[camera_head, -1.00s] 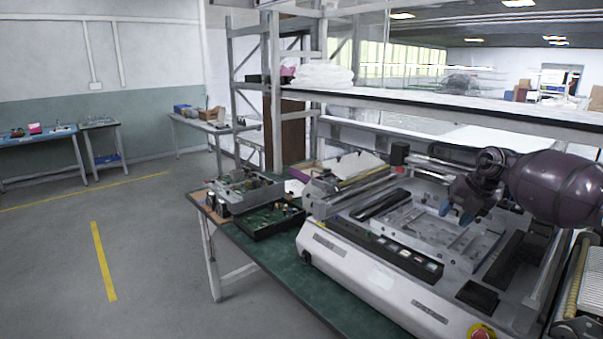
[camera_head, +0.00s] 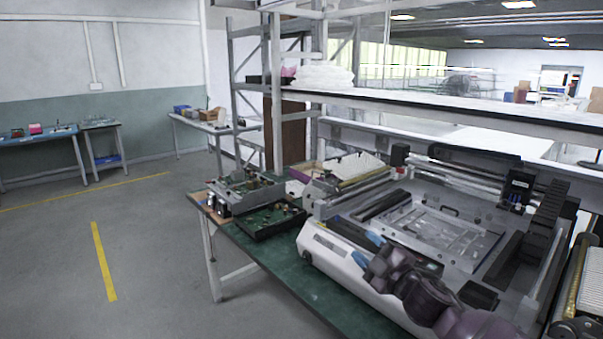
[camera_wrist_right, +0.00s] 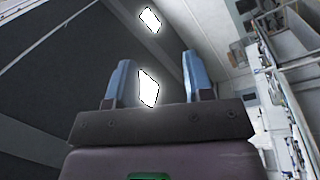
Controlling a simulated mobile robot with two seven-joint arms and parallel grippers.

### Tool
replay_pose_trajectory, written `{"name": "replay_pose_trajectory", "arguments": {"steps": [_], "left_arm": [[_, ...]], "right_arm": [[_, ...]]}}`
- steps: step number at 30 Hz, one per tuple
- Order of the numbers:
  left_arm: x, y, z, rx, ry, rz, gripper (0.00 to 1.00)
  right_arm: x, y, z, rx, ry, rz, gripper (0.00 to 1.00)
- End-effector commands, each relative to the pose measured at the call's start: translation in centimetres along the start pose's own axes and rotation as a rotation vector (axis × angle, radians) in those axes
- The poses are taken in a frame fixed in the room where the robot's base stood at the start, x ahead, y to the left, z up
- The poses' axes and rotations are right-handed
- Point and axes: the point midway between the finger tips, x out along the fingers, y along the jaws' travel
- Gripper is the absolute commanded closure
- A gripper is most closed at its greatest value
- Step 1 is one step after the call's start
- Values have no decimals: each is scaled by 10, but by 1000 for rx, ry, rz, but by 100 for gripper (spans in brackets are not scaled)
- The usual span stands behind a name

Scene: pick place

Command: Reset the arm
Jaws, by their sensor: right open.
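My right gripper (camera_head: 367,250) is in front of the white machine (camera_head: 340,278) in the head view, over its front side. Its two blue fingertips are apart and nothing is between them. My right arm comes in from the bottom right. In the right wrist view the two blue fingers of the right gripper (camera_wrist_right: 158,85) stand apart, with the ceiling and a bright lamp behind them, so the gripper points upward or outward. My left gripper does not show. The arm and gripper hide part of the machine's front panel.
The machine stands on a green-topped table (camera_head: 285,262) with a framed flat bed (camera_head: 440,235). Circuit boards (camera_head: 272,218) lie to its left. A long shelf (camera_head: 440,103) runs above and behind. The floor (camera_head: 150,255) on the left is free.

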Motion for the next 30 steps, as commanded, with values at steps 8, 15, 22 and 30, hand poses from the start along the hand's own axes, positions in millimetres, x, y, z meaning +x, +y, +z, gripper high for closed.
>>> {"name": "replay_pose_trajectory", "arguments": {"steps": [8,15,22,30], "left_arm": [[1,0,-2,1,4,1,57],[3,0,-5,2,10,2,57],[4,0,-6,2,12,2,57],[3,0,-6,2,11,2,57]], "right_arm": [[-84,-66,33,371,-259,21,52],[-167,-116,54,641,-453,43,52],[-255,-158,64,830,-612,94,52],[-366,-217,68,943,-838,127,52]]}}
